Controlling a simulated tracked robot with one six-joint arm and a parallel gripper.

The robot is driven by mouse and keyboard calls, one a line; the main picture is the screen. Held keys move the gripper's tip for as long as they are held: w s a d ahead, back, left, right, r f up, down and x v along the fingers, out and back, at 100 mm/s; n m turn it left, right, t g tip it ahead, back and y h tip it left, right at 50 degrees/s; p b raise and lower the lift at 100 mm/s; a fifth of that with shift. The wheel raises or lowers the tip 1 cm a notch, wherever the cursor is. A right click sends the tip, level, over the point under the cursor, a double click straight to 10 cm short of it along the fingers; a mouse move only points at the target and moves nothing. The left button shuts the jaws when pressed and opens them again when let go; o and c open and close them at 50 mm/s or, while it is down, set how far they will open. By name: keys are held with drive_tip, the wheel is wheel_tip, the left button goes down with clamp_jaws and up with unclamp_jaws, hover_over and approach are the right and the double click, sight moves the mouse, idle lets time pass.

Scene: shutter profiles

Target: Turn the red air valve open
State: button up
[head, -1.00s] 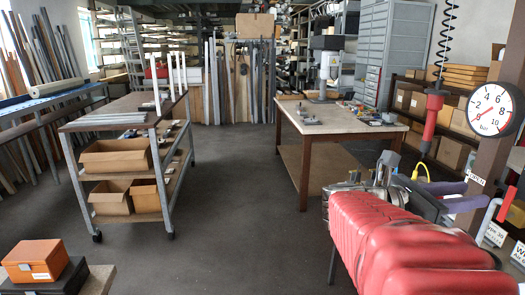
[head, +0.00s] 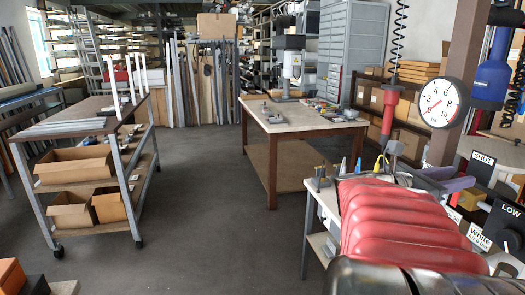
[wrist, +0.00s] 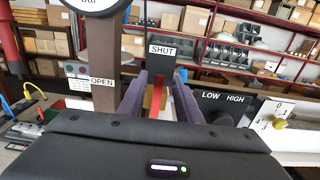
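In the wrist view the red lever of the air valve (wrist: 158,90) stands roughly upright, below a black SHUT sign (wrist: 162,50). A brass-coloured part shows beside it. An OPEN sign (wrist: 102,82) is to its left. My gripper (wrist: 160,84) has its two purple fingers apart, one on each side of the lever, with gaps visible. I cannot tell how far the fingertips reach around it. In the head view my gripper (head: 448,182) is at the bench on the right, and the valve is mostly hidden there.
A round pressure gauge (head: 442,102) hangs on a brown post (head: 457,70) above my gripper. A LOW/HIGH selector panel (wrist: 222,100) is to the right. A pale worktable (head: 300,118) and a shelf trolley (head: 90,125) stand farther off, with open floor between.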

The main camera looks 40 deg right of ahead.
sight(461, 176)
drive_tip(key=shift+x, duration=1.6)
drive_tip(key=shift+c, duration=0.3)
clamp_jaws()
drive_tip(key=shift+s, duration=0.1)
